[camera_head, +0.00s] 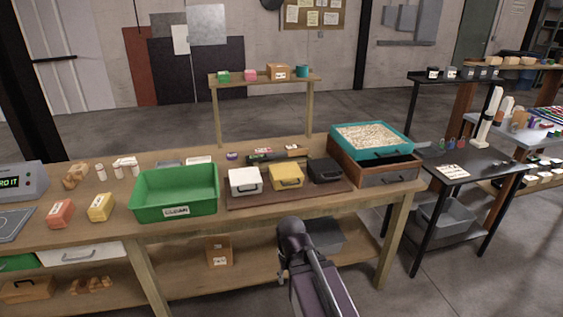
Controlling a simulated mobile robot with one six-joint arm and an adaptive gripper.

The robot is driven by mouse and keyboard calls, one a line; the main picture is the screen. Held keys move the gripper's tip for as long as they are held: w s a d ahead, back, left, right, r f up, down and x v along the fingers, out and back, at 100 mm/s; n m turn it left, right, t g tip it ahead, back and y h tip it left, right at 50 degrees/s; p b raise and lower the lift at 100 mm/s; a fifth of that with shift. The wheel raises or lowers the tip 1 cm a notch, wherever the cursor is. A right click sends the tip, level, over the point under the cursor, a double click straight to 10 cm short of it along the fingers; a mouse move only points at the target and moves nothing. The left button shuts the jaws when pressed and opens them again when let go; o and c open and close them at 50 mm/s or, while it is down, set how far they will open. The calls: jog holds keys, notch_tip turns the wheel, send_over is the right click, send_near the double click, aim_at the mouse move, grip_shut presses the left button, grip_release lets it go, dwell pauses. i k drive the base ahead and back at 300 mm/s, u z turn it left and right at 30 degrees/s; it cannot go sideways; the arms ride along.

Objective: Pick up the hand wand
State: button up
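I cannot clearly make out a hand wand. A dark, long, low item (262,159) lies on the wooden workbench (190,232) behind the small cases; it is too small to identify for sure. Part of my own arm rises from the bottom centre, in front of the bench. I cannot see my gripper's fingers, and nothing on the bench is seen to be held.
A green bin (175,206) stands left of white (244,187), yellow (286,183) and black (325,176) cases on a brown mat. A teal tray of pale granules (408,146) sits on a wooden box at right. Red (60,220) and yellow blocks lie left.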

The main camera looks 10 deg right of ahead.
aim_at(300, 151)
jog(key=k, duration=0.95)
jog(key=u, duration=0.35)
jog(key=i, duration=1.85)
jog(key=z, duration=0.75)
jog(key=i, duration=0.35)
jog(key=z, duration=0.15)
